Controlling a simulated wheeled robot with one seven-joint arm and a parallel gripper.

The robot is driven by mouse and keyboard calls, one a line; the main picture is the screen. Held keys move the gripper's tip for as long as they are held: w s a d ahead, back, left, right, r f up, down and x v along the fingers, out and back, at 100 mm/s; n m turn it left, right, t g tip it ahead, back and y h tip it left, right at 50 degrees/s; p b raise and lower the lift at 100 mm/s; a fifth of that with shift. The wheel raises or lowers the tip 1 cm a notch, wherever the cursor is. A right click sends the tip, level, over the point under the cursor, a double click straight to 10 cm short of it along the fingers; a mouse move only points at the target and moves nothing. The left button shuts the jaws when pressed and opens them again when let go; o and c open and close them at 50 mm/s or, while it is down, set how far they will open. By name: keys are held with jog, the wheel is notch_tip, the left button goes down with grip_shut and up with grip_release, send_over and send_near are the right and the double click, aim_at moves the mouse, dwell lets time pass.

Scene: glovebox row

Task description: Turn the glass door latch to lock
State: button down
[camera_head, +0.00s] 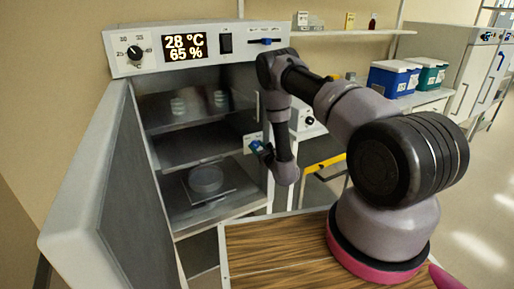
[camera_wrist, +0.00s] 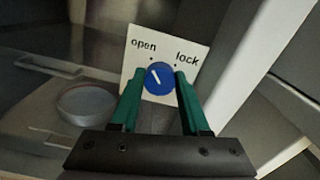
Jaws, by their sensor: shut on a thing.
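The latch is a round blue knob (camera_wrist: 159,78) on a white plate (camera_wrist: 188,46) marked "open" on the left and "lock" on the right. The knob's white pointer line tilts up and left, toward the "open" side. The green fingers of my gripper (camera_wrist: 157,82) stand on either side of the knob, shut on it. In the head view, the plate (camera_head: 250,141) and my gripper (camera_head: 264,153) are at the right side of the cabinet opening. The glass itself is hard to make out.
The cabinet's thick outer door (camera_head: 85,180) stands open at the left. A round dish (camera_head: 206,179) sits on the lower shelf inside. A control panel (camera_head: 200,47) reads 28 °C and 65 %. A wooden top (camera_head: 275,250) is in front; blue (camera_head: 393,77) and green boxes stand at the back right.

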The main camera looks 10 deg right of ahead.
jog(key=m, duration=0.4)
jog(key=shift+d, duration=0.15)
jog(key=m, duration=0.4)
jog(key=shift+m, duration=0.3)
jog(key=m, duration=0.4)
jog(key=shift+f+m, duration=0.1)
jog(key=shift+m, duration=2.1)
jog(key=shift+c, duration=1.9)
grip_release()
